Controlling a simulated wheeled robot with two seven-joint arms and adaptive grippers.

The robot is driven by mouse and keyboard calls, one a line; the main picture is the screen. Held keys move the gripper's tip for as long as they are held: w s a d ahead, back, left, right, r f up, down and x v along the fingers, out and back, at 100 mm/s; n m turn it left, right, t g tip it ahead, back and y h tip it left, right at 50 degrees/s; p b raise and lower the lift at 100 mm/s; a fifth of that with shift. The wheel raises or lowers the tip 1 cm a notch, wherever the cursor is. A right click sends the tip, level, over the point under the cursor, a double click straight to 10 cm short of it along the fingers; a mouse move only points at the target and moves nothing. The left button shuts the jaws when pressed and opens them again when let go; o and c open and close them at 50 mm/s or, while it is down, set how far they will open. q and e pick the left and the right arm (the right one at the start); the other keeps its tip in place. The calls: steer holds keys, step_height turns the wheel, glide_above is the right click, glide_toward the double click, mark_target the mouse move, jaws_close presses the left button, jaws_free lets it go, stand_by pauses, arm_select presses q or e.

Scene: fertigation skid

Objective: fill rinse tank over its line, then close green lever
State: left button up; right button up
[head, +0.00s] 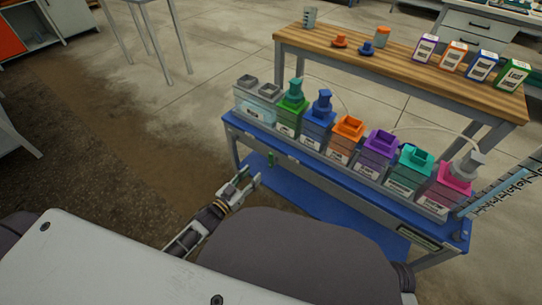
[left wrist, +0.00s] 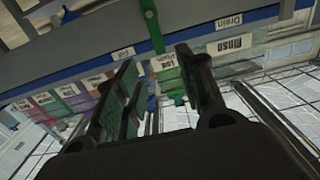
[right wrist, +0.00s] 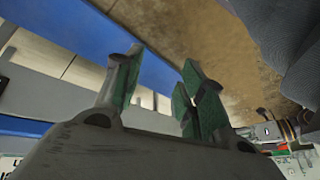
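The rinse tank is the clear, grey-topped double tank (head: 257,108) at the left end of the skid in the head view. Its fill line and water level are too small to read. A green lever (head: 271,159) hangs from the skid's front edge below it. In the left wrist view the green lever (left wrist: 152,22) shows beyond my fingers, near tags including "Rinse" (left wrist: 229,46) and "Drain". My left gripper (head: 250,180) is open and empty, just below and left of the lever, apparently apart from it. My right gripper (right wrist: 160,65) is open and empty; the head view hides it.
Several coloured tanks, such as the orange one (head: 346,138), line the blue-edged skid. A blue lower shelf (head: 295,205) lies beneath. A wooden bench (head: 400,73) with bottles and cartons stands behind. Open floor (head: 180,125) lies to the left.

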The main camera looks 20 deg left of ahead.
mark_target(270, 156)
arm_select(q)
steer(key=shift+b+x, duration=1.3)
steer(key=shift+x, duration=2.75)
steer(key=shift+b+x, duration=0.4)
steer(key=shift+x, duration=0.65)
steer(key=shift+w+d+f, duration=0.1)
steer(key=shift+w+d, duration=0.05)
steer(key=shift+w, duration=0.25)
steer(key=shift+b+x, duration=0.5)
steer(key=shift+x, duration=0.6)
arm_select(e)
step_height(270, 156, down, 9)
steer(key=a+t+y, duration=0.1)
steer(key=shift+a+r+m+t, duration=0.2)
steer(key=shift+a+m+t, duration=0.1)
steer(key=shift+m+t, duration=0.1)
steer(key=shift+w, duration=0.1)
arm_select(q)
jaws_close()
arm_select(e)
steer(key=shift+w+a+r, duration=0.1)
steer(key=shift+w+r, duration=0.1)
steer(key=shift+w, duration=0.1)
